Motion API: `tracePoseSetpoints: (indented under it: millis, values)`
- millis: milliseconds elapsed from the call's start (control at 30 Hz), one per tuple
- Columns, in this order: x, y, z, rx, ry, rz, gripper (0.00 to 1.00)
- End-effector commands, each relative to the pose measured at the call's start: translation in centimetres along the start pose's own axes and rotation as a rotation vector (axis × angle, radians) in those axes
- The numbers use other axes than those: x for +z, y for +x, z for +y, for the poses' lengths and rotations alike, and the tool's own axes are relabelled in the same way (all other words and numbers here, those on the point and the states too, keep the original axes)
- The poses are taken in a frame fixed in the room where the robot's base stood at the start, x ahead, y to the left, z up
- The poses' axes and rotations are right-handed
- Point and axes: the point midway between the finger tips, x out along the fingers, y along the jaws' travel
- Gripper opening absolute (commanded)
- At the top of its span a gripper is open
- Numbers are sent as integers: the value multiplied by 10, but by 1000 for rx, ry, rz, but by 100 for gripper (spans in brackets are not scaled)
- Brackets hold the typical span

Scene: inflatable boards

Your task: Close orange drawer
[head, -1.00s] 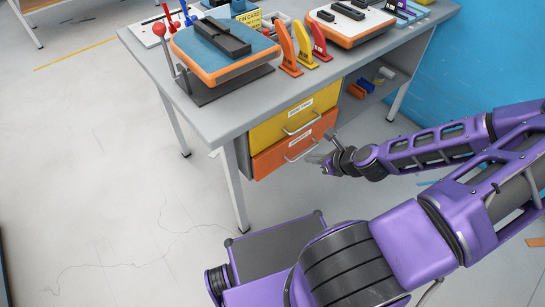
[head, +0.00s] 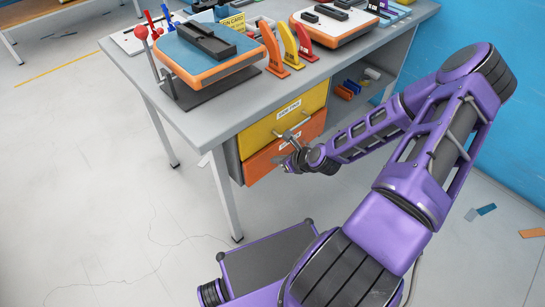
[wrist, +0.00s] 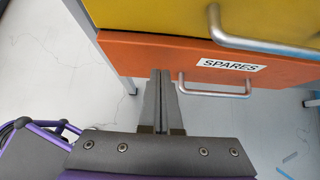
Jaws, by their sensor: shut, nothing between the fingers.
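The orange drawer (head: 262,163) is the lower one under the grey workbench, below a yellow drawer (head: 290,114). In the wrist view, the orange drawer (wrist: 137,56) shows a "SPARES" label and a metal bar handle (wrist: 215,91). I cannot tell exactly how far it stands out from the cabinet. My gripper (head: 289,162) is in front of the orange drawer, near its handle. In the wrist view, my gripper (wrist: 164,76) is shut and empty, its fingertips close to the drawer's lower edge, left of the handle. I cannot tell whether they touch.
The workbench (head: 205,126) carries boards and several coloured handles on top. A bench leg (head: 222,192) stands left of the drawers. An open shelf (head: 350,92) with small items lies to their right. The floor (head: 110,200) at left is clear.

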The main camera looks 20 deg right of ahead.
Motion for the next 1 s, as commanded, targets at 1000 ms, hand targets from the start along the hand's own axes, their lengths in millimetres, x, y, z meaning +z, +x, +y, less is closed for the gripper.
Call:
tracePoseSetpoints:
  millis: [1000]
  values:
    - [34,35,0,0,0,-2,0]
